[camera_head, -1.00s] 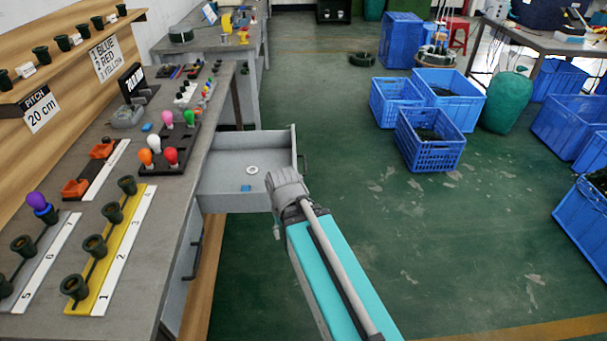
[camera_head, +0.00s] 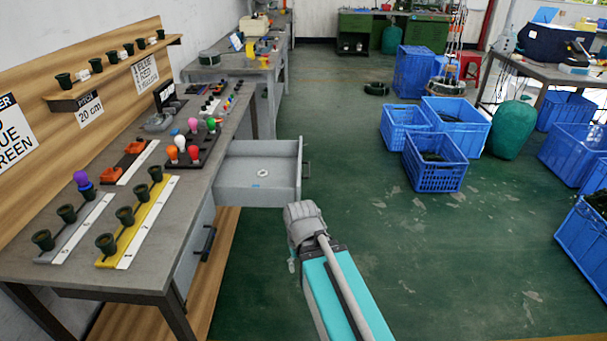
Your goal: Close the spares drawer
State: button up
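The spares drawer (camera_head: 230,197) is a grey drawer pulled well out of the bench's right side. Its front panel with a dark handle (camera_head: 305,170) faces right. A white ring (camera_head: 262,173) and a small blue piece (camera_head: 255,186) lie inside it. My arm's grey wrist (camera_head: 303,222) is just below the drawer's near right corner in the picture, with floor showing around it. My gripper (camera_head: 291,265) shows only as a small part under the wrist; its fingers are too hidden and small to read. I see nothing held.
The grey workbench (camera_head: 150,225) runs along the left with sockets, coloured bulbs and racks on it. A closed front with a dark handle (camera_head: 208,243) is below the bench top. Green floor (camera_head: 400,250) is open right of the drawer. Blue crates (camera_head: 435,165) stand farther off.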

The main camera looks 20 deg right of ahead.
aim_at(240, 168)
jog(key=z, duration=2)
jog(key=i, duration=1.4)
jog(key=u, duration=0.35)
